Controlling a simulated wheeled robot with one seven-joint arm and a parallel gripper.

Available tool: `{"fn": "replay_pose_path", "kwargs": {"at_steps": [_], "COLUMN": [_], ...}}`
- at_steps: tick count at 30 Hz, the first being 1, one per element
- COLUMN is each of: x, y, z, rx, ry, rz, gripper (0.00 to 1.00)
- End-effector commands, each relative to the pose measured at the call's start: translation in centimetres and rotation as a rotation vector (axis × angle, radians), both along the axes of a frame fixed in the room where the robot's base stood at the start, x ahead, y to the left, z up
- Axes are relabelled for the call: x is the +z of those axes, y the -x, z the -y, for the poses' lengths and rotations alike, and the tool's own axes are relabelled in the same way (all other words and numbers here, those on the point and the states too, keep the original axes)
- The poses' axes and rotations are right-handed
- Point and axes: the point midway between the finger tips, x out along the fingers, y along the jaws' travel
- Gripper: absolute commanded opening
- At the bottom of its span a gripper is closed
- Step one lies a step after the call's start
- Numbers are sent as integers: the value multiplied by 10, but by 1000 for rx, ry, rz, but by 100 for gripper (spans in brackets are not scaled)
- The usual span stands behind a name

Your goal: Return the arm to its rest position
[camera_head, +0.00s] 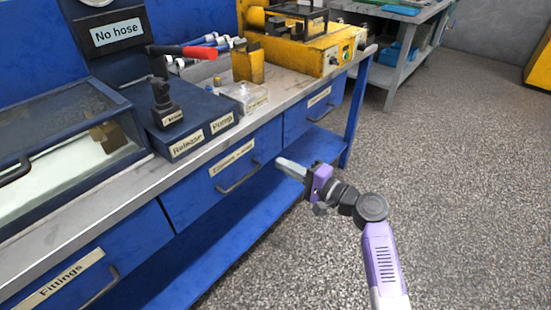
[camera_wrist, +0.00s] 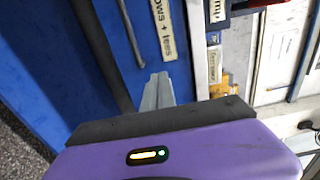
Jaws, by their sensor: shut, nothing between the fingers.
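My gripper (camera_head: 291,168) is in front of the workbench's blue drawers in the head view, over the floor side of the bench. Its grey fingers are together and hold nothing. The arm reaches up to it from the lower right, with a purple link and dark joints. In the wrist view the closed fingers (camera_wrist: 158,90) point at the blue drawer front, near a drawer handle (camera_wrist: 127,38) and a white label (camera_wrist: 163,28). I cannot tell the exact gap between the fingertips and the drawer front.
The workbench top (camera_head: 150,182) carries a box marked Release and Pump (camera_head: 198,112), a red-handled lever (camera_head: 188,51), a glass-lidded case (camera_head: 62,150) and a yellow machine (camera_head: 315,50). A lower blue shelf (camera_head: 250,238) runs under the drawers. The speckled floor (camera_head: 470,190) at right is clear.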

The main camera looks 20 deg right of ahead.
Motion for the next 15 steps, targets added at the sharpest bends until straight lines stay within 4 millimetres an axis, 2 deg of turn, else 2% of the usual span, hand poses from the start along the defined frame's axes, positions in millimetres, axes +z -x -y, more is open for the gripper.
{"fn": "replay_pose_path", "kwargs": {"at_steps": [9, 15], "x": [0, 0], "y": [41, 49], "z": [25, 29], "rx": [-3, -2], "ry": [-1, -1], "rz": [-1, 0], "gripper": [0, 0]}}
